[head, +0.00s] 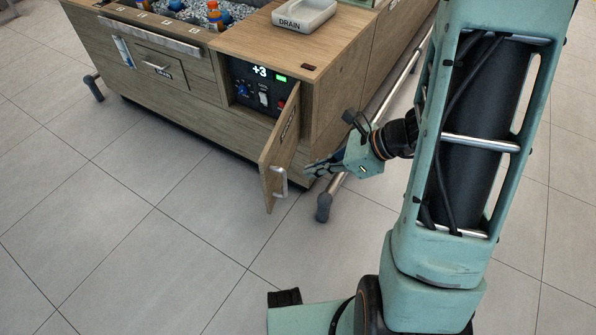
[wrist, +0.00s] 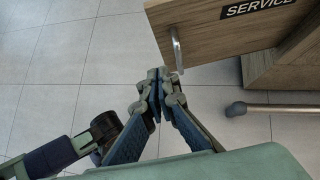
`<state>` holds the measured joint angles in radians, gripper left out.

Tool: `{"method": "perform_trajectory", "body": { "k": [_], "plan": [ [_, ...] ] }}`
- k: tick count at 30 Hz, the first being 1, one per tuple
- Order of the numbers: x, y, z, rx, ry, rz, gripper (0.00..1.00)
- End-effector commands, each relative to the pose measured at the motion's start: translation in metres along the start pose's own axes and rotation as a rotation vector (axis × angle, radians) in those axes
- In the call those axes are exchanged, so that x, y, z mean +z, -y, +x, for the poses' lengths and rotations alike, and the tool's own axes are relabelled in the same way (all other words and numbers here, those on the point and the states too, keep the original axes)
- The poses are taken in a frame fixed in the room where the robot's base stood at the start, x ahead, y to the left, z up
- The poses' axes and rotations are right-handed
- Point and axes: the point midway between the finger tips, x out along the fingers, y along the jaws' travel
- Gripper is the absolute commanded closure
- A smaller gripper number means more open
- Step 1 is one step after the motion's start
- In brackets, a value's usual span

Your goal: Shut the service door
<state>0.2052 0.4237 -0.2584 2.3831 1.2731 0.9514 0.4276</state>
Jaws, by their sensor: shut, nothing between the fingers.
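The service door (head: 281,150) is a wooden panel hinged on the cabinet front. It stands open, swung out toward the floor space, with a metal handle (head: 279,183) near its lower free edge. In the wrist view the door (wrist: 225,38) carries a dark SERVICE label, and its handle (wrist: 177,50) lies just above the fingertips. My gripper (head: 312,170) is shut and empty. It is on the right of the door, close to its handle. Whether the fingertips (wrist: 157,78) touch the door cannot be told.
The open compartment shows a control panel (head: 262,88) with a green light and +3 display. A metal rail (head: 377,107) with a rounded end foot (head: 323,207) runs low beside the cabinet, near my gripper. A drain tray (head: 303,14) sits on top. The tiled floor at left is clear.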

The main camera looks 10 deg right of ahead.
Motion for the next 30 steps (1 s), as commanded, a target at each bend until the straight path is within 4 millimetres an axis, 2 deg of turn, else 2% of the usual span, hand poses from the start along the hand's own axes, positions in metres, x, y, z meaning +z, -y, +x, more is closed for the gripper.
{"method": "perform_trajectory", "body": {
  "k": [1,12,15,19,30],
  "plan": [
    [-0.003,-0.002,0.012,0.005,-0.001,-0.001,1.0],
    [-0.003,-0.002,0.09,0.005,-0.003,-0.003,1.0],
    [0.012,-0.001,0.099,0.002,-0.001,-0.007,1.0],
    [0.022,-0.001,0.109,0.002,-0.002,-0.005,1.0],
    [0.028,0.0,0.113,0.0,-0.002,-0.002,1.0]
  ]
}}
